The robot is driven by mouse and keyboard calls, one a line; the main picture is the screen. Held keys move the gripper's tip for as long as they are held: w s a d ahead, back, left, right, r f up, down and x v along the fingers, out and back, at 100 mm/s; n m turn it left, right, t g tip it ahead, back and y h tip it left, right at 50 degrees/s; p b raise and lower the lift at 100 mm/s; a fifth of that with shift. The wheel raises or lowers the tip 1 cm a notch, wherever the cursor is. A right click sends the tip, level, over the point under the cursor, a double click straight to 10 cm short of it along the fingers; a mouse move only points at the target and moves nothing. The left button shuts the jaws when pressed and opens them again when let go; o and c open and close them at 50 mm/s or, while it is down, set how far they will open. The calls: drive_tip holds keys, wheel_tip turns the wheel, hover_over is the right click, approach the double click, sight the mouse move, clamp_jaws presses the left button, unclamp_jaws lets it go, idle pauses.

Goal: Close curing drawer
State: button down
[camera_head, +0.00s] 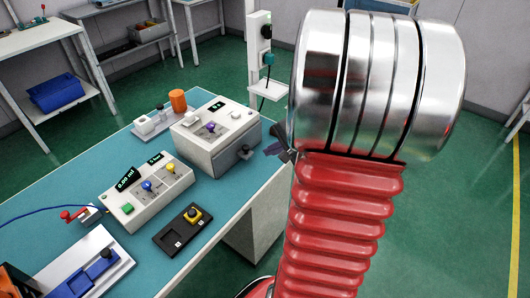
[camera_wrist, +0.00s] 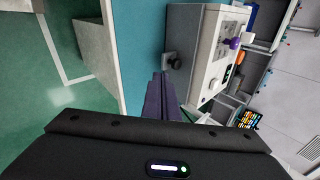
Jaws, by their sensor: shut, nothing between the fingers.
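The curing unit is a pale grey box (camera_head: 215,135) on the teal bench, with a purple knob on its sloped top panel. It also shows in the wrist view (camera_wrist: 207,55). A dark drawer handle (camera_head: 245,152) is on its front face, and shows as a dark knob in the wrist view (camera_wrist: 173,61). The drawer front looks about level with the box; any small gap cannot be made out. My gripper (camera_head: 271,149) is just right of the handle in the head view, partly hidden by my arm. In the wrist view its fingers (camera_wrist: 157,88) are together and empty, close to the handle.
A control box (camera_head: 150,190) with blue and yellow knobs stands left of the curing unit. An orange cylinder (camera_head: 178,100) stands behind. A white post (camera_head: 258,45) rises beyond the bench. Green floor right of the bench is clear.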

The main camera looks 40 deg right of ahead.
drive_tip(key=v, duration=0.4)
idle(0.6)
drive_tip(key=w+a+r+n+g+y, duration=0.1)
drive_tip(key=a+r+n, duration=0.1)
drive_tip(key=a, duration=0.3)
drive_tip(key=w+a+r+n+y, duration=0.1)
drive_tip(key=w+a+n, duration=0.15)
drive_tip(key=a, duration=0.35)
drive_tip(key=s+a+r+n, duration=0.2)
drive_tip(key=s+a+n, duration=0.1)
drive_tip(key=a, duration=0.4)
drive_tip(key=s+a+r+n+g+h, duration=0.1)
drive_tip(key=s+a+r+n, duration=0.2)
drive_tip(key=a+n, duration=0.3)
drive_tip(key=s+a+r+n, duration=0.2)
drive_tip(key=s+a+n, duration=0.2)
drive_tip(key=a, duration=0.4)
drive_tip(key=shift+r+n+g+h, duration=0.2)
drive_tip(key=shift+n+g+h, duration=0.15)
drive_tip(key=shift+g+h, duration=0.05)
drive_tip(key=c, duration=2.5)
unclamp_jaws()
drive_tip(key=shift+a, duration=0.15)
